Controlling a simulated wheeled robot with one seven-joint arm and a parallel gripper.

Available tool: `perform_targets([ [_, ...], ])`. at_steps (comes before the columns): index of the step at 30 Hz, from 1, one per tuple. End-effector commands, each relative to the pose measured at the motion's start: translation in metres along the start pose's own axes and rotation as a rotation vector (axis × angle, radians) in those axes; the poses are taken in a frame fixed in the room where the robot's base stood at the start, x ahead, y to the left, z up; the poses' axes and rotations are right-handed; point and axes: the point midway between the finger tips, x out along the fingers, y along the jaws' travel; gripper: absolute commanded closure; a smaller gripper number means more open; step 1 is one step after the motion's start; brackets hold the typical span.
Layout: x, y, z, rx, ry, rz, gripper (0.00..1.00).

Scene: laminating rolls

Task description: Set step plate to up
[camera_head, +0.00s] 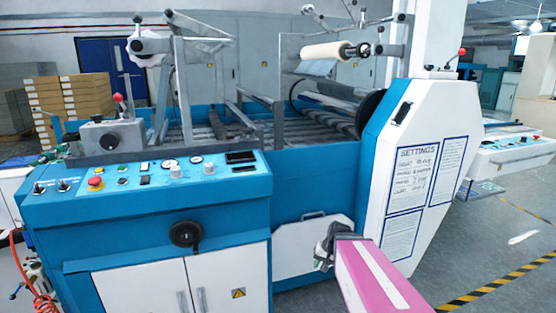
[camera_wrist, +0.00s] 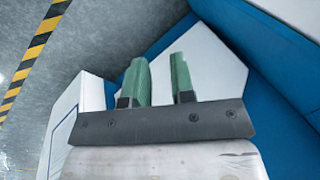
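My gripper (camera_head: 321,257) is in front of the lower middle of the blue machine, close to a white panel (camera_head: 295,250) with a dark handle (camera_head: 313,214) on its top edge. In the wrist view, the two green fingers of my gripper (camera_wrist: 160,75) stand apart with nothing between them. The white panel (camera_wrist: 215,65) is behind them, bordered by blue. No part is clearly marked as the step plate.
A blue control console (camera_head: 150,190) with knobs and a black handwheel (camera_head: 186,234) stands at the left. The white side housing (camera_head: 415,170) with a settings sheet is right of my gripper. Open grey floor with yellow-black tape (camera_head: 500,283) lies at the right.

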Motion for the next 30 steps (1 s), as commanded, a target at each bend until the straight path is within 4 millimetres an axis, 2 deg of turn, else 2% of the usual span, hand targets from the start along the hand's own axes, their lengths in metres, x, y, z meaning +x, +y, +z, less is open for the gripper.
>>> perform_targets([
  [1,-0.005,0.003,0.017,-0.037,-0.021,0.065,0.77],
  [6,-0.016,0.018,0.043,-0.123,-0.072,0.245,0.77],
  [10,-0.020,0.024,0.048,-0.147,-0.085,0.302,0.77],
  [14,-0.014,0.021,0.037,-0.126,-0.074,0.259,0.77],
  [17,-0.006,0.013,0.018,-0.079,-0.046,0.161,0.77],
  [23,0.007,-0.006,-0.041,0.076,0.049,-0.122,0.77],
  [30,-0.001,-0.012,-0.133,0.316,0.209,-0.487,0.77],
])
